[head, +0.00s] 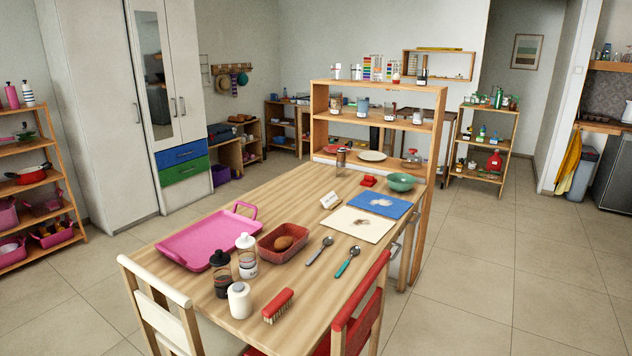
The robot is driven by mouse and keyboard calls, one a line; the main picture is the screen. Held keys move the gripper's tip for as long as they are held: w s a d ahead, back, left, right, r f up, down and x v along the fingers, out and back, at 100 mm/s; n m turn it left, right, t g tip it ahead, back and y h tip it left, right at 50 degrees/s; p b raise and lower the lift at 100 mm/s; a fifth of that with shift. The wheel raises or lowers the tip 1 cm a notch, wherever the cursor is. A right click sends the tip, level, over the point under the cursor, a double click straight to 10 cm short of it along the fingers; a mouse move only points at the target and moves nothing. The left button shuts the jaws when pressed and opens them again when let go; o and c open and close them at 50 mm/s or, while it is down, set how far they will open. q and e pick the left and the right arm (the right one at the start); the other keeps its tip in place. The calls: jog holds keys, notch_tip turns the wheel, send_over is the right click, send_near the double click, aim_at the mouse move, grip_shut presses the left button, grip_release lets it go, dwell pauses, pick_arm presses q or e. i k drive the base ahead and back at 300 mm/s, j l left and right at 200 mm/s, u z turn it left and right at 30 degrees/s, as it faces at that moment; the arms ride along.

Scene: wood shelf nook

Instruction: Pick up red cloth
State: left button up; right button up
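A small red item (368,181) that looks like a folded cloth lies near the far end of the wooden table (318,290), left of a green bowl (402,182). It is small in the view, so I cannot be sure that it is cloth. Neither of my grippers shows in the head view.
The table also holds a pink tray (192,241), a red dish (268,246) with a brown item, bottles, spoons, a red brush (278,306) and two mats. Chairs (365,310) stand at the near end. A wooden shelf (434,120) borders the far end. Floor is clear at right.

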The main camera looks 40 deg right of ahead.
aim_at(369, 180)
jog(key=i+l+u, duration=0.2)
jog(key=l, duration=0.45)
jog(key=i+l+u, duration=0.1)
jog(key=l+u, duration=0.15)
jog(key=l, duration=0.4)
jog(key=l+u, duration=0.2)
jog(key=l, duration=0.45)
jog(key=i, duration=0.05)
